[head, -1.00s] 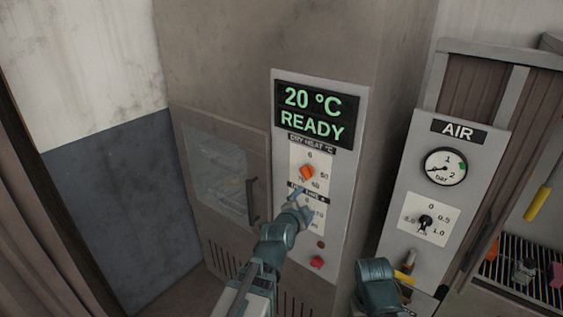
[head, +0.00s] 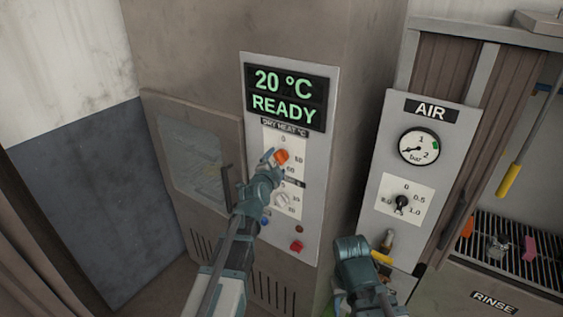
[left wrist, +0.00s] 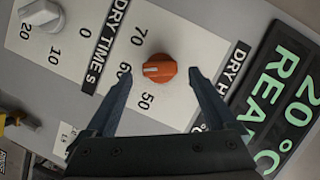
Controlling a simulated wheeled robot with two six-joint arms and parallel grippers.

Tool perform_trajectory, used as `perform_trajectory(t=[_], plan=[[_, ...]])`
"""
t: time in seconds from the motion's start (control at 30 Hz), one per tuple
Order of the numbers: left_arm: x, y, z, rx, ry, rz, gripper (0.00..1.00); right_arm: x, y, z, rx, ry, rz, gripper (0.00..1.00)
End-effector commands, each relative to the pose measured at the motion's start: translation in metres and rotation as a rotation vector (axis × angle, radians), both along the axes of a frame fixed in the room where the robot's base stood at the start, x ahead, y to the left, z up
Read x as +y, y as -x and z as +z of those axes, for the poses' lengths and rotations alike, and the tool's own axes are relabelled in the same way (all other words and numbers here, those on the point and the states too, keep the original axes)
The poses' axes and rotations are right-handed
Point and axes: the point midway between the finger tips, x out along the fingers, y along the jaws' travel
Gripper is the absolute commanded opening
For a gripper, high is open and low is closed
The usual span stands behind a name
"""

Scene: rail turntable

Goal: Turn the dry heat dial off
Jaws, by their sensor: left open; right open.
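The dry heat dial (head: 283,157) is an orange knob on the pale scale plate below the display. In the left wrist view the orange dial (left wrist: 160,69) has a white mark towards 60. My left gripper (head: 271,157) is at this dial, and partly covers its scale in the head view. In the left wrist view, the open fingers of my left gripper (left wrist: 160,74) stand on either side of the dial, with gaps visible; I cannot tell their exact depth. My right arm shows at lower right, but its fingers are not visible.
The display (head: 285,93) reads 20 °C READY. The oven door (head: 195,150) is at left. The air panel (head: 407,190) stands at right.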

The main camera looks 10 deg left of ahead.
Motion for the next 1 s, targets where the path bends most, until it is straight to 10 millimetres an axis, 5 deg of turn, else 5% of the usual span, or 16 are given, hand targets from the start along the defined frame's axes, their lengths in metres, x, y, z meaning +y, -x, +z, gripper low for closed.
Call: perform_trajectory(t=[0.2,0.63,1.0], plan=[[0.006,-0.02,-0.005,0.0,0.0,0.0,0.9,0.0,0.0,-0.005,0.0,0.0,0.001,0.5],[0.007,-0.023,-0.006,0.0,0.0,0.0,0.88,0.0,0.0,-0.006,0.0,0.0,0.002,0.5],[0.007,-0.023,-0.006,0.001,0.0,0.0,0.22,0.0,0.0,-0.006,0.0,0.0,0.002,0.5]])
